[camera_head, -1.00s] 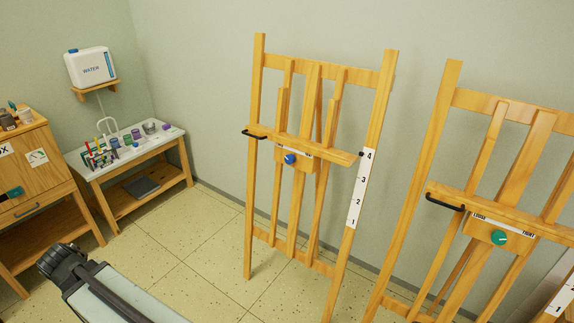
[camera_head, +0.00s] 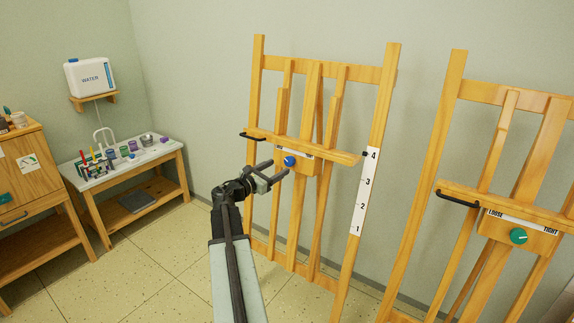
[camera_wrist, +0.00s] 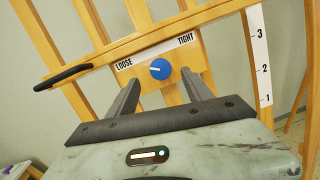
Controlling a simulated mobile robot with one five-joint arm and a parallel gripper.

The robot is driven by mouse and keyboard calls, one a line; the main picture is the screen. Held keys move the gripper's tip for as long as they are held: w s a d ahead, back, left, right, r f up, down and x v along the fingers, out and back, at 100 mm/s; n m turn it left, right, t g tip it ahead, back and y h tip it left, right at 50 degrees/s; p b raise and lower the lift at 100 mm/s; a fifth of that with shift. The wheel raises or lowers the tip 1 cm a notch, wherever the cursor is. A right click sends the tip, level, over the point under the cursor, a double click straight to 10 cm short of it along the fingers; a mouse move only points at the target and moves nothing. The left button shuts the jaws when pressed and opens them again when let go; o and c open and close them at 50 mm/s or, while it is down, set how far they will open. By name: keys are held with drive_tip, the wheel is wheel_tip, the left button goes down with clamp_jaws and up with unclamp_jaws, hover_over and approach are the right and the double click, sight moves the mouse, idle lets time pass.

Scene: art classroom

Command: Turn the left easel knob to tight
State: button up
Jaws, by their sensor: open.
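The left easel (camera_head: 370,120) stands against the wall in the head view. Its blue knob (camera_head: 290,161) sits on a wooden block below the ledge, under a label strip. In the wrist view the blue knob (camera_wrist: 160,69) shows a white pointer mark aimed left, toward the LOOSE end of the label strip (camera_wrist: 155,52); TIGHT is at the right end. My gripper (camera_head: 281,170) is open in front of the knob, its fingers apart. In the wrist view the knob appears between and beyond the two fingertips (camera_wrist: 164,82), and I cannot tell whether they touch it.
A second easel (camera_head: 452,130) with a green knob (camera_head: 518,236) stands to the right. A black handle (camera_wrist: 62,77) juts from the left end of the left easel's ledge. A white-topped table (camera_head: 170,152) with art supplies and a wooden cabinet (camera_head: 35,170) stand at the left.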

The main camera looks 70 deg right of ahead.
sight(288, 162)
drive_tip(key=x, duration=0.6)
drive_tip(key=shift+d, duration=0.1)
